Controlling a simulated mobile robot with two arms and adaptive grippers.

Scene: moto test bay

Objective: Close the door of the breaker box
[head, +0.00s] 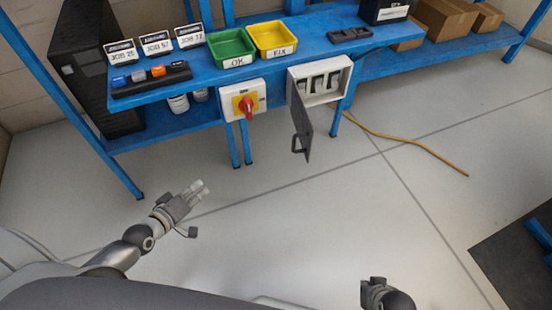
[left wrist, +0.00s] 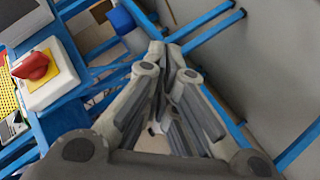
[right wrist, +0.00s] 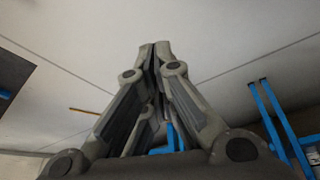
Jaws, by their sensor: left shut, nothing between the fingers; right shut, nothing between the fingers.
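The breaker box (head: 326,82) is a white box on the front of the blue workbench, with breakers visible inside. Its dark grey door (head: 301,122) stands open, swung out from the left side of the box toward me, with a handle near its lower end. My left gripper (head: 202,188) is shut and empty, in front of the bench, below and left of the door and apart from it. My right gripper (head: 366,284) is at the bottom of the head view, shut and empty, far from the box. The breaker box is not recognisable in either wrist view.
A white switch box with a red knob (head: 246,106) is mounted left of the breaker box; the knob also shows in the left wrist view (left wrist: 31,66). Green (head: 232,48) and yellow (head: 271,39) bins stand on the bench above.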

